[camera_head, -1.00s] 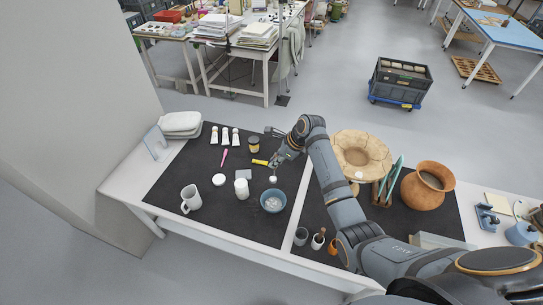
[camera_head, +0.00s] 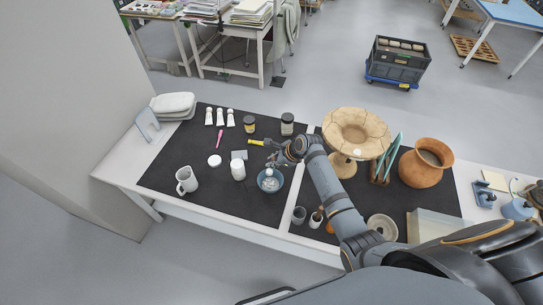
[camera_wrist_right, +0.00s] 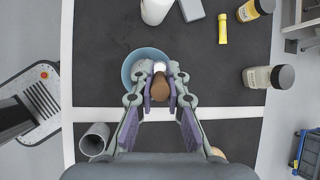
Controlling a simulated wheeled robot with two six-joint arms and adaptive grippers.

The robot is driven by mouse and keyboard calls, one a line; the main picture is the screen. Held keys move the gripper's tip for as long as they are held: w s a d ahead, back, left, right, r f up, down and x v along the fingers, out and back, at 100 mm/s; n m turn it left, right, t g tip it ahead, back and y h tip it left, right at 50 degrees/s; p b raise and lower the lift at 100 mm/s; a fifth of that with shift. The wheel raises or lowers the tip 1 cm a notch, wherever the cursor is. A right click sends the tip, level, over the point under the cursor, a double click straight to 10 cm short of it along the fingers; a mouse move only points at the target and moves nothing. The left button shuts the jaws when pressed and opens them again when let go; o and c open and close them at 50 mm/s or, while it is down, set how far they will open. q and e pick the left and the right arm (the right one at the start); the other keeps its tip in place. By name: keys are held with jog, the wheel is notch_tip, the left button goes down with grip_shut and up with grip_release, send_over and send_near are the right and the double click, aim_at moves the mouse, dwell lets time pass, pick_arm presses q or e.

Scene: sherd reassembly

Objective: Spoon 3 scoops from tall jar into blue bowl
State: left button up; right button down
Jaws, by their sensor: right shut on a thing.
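The blue bowl (camera_head: 262,187) stands on the dark mat near the table's front edge; it also shows in the wrist view (camera_wrist_right: 131,68). My right gripper (camera_head: 277,163) is over the bowl's back right side. In the wrist view its fingers (camera_wrist_right: 160,92) are shut on the brown handle of a spoon (camera_wrist_right: 160,84). The spoon's pale end (camera_head: 268,172) shows over the bowl; I cannot tell if it touches it or carries anything. The tall jar (camera_head: 287,125), dark-capped with beige contents, stands behind the gripper and shows at right in the wrist view (camera_wrist_right: 262,77). My left gripper is out of view.
A white jar (camera_head: 238,171), grey block (camera_head: 239,155) and white mug (camera_head: 188,181) stand left of the bowl. A yellow tube (camera_head: 257,142) lies near the gripper. A shorter jar (camera_head: 249,124) is behind. A grey cup (camera_head: 299,215) stands front right.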

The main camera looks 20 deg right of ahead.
jog(key=s+f+n+t+y+b, duration=0.1)
jog(key=s+f+t+b, duration=0.8)
jog(key=b, duration=2.2)
jog(key=shift+s+a+n+t, duration=0.4)
jog(key=shift+n+t, duration=0.6)
jog(key=shift+n, duration=0.2)
